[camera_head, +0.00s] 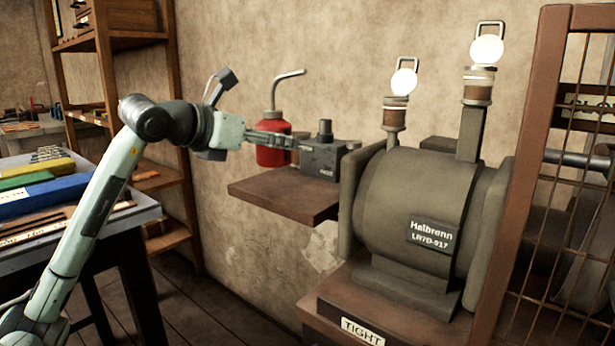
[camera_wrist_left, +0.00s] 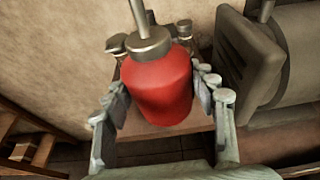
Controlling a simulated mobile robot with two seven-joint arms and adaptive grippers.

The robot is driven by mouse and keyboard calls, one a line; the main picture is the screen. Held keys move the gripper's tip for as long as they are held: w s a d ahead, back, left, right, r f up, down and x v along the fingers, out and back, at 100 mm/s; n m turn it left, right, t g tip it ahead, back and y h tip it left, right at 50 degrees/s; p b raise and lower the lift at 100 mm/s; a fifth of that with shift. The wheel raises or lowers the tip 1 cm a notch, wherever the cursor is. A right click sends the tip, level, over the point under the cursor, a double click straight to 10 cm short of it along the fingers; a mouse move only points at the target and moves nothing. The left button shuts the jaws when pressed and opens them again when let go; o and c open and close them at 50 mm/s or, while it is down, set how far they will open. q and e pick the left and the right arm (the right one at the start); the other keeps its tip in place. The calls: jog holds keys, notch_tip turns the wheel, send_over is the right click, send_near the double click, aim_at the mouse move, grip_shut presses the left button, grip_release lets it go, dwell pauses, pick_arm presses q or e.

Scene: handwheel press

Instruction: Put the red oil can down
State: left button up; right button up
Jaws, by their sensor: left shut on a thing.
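The red oil can (camera_head: 271,143) has a grey cap and a bent grey spout. It stands upright at the wooden wall shelf (camera_head: 283,205), near the shelf's back left. My left gripper (camera_head: 285,139) reaches in from the left and is shut on the can. In the left wrist view the can (camera_wrist_left: 158,90) sits between the two fingers (camera_wrist_left: 160,92), with a finger against each side. The shelf shows below the can there. I cannot tell whether the can's base touches the shelf. My right gripper is not in view.
A small dark grey box with a knob (camera_head: 322,158) is on the shelf just right of the can. The large grey machine (camera_head: 410,215) stands to the right. A wire-mesh guard (camera_head: 565,180) is at far right. A table with coloured boxes (camera_head: 60,195) is at left. The shelf's front is bare.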

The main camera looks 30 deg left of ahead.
pick_arm(q)
jog(key=w+d+f, duration=0.2)
jog(key=w, duration=0.1)
jog(key=w+d+f+p, duration=0.1)
jog(key=w+d, duration=0.1)
jog(key=shift+f, duration=0.35)
jog(key=shift+d+f, duration=0.1)
jog(key=shift+f, duration=1.9)
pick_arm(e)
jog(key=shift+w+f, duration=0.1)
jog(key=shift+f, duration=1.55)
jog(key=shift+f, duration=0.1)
pick_arm(q)
jog(key=shift+f, duration=0.1)
jog(key=o, duration=1.3)
jog(key=shift+c, duration=0.2)
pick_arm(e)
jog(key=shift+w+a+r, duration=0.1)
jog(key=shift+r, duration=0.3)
pick_arm(q)
jog(key=shift+s, duration=0.25)
jog(key=b+v, duration=0.2)
jog(key=v, duration=0.9)
jog(key=shift+s+r, duration=0.25)
jog(key=shift+s, duration=0.05)
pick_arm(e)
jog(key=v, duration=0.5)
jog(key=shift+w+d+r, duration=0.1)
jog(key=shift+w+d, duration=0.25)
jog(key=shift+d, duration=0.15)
